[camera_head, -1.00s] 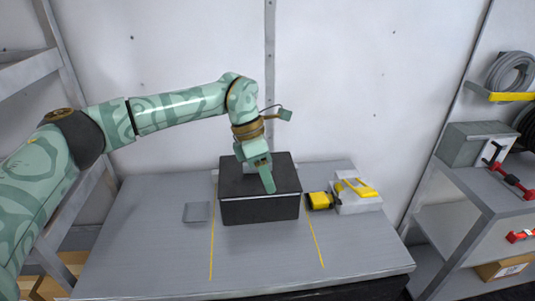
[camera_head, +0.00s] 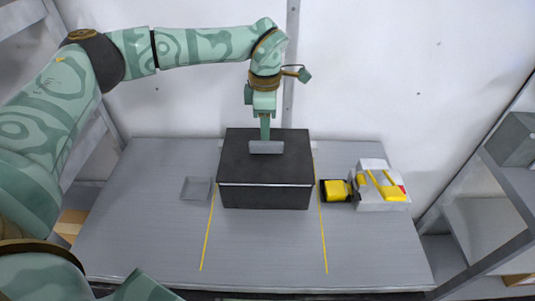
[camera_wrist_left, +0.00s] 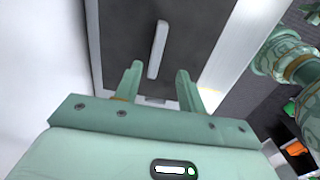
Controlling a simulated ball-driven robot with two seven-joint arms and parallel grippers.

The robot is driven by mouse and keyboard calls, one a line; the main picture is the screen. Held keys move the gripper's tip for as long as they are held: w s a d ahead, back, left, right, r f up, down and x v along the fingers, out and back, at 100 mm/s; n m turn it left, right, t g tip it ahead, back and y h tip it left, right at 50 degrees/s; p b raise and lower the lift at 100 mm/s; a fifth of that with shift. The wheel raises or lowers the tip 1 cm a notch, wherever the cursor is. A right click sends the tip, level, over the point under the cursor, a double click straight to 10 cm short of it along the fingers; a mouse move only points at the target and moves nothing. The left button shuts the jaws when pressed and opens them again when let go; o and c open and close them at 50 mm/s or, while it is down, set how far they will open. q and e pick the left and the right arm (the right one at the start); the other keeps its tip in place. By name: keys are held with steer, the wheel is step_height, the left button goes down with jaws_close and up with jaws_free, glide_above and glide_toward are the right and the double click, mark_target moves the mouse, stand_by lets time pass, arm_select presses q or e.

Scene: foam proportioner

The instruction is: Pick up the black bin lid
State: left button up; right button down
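The black bin lid (camera_head: 240,167) lies flat on the black bin (camera_head: 265,197) in the middle of the bench. It carries a grey bar handle (camera_head: 267,148). My left gripper (camera_head: 265,135) points down over the lid, at the handle. In the left wrist view the lid (camera_wrist_left: 120,35) fills the upper middle, and the fingers of my left gripper (camera_wrist_left: 159,72) are spread apart. The handle (camera_wrist_left: 158,48) shows in the gap between them, with no finger seen touching it. My right gripper is not clearly visible.
On the grey bench (camera_head: 150,235), a small square tray (camera_head: 196,188) sits left of the bin. A yellow and black item (camera_head: 336,190) and a white unit with yellow parts (camera_head: 383,192) stand to its right. A wall is close behind. The bench front is clear.

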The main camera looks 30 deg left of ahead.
mark_target(266, 142)
arm_select(q)
steer(key=f, duration=0.4)
steer(key=f+b, duration=0.1)
steer(key=f, duration=0.1)
steer(key=shift+w+f, duration=0.15)
steer(key=shift+w, duration=0.2)
jaws_close()
